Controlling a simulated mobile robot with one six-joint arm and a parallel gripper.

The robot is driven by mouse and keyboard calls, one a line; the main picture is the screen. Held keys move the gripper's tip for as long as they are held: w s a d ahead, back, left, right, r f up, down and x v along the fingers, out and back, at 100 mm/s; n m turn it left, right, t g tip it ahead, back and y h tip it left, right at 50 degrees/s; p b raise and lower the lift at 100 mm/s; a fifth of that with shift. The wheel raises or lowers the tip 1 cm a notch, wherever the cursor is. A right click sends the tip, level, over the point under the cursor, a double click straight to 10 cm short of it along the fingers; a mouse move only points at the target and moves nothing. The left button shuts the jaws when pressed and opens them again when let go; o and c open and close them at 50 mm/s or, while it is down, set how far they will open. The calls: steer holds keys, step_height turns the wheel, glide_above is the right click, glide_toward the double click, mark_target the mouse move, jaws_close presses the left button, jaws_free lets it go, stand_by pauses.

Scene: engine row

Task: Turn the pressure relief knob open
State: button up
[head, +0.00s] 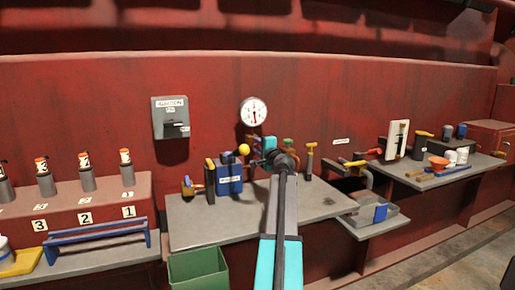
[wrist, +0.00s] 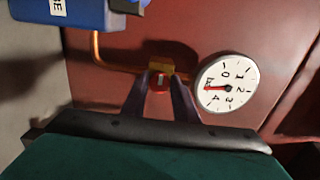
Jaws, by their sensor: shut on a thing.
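A red knob (wrist: 160,83) with a yellow-orange fitting (wrist: 160,66) behind it sits on the red wall in the wrist view. A copper pipe (wrist: 100,55) runs to it. My gripper (wrist: 162,84) is shut on the red knob, with one dark finger on each side. The knob's marking is too small to read. In the head view my gripper (head: 268,152) is at the wall just below the gauge, and my arm hides most of the knob area. A round white gauge (wrist: 227,86) is right of the knob; it also shows in the head view (head: 253,111).
A blue labelled box (wrist: 70,12) is near my gripper at upper left; in the head view it stands on the grey bench (head: 215,228). A yellow ball (head: 244,150) and several upright handles are close by. A green bin (head: 198,270) stands below the bench.

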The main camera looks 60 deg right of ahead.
steer(key=o, duration=1)
steer(key=shift+v, duration=6.95)
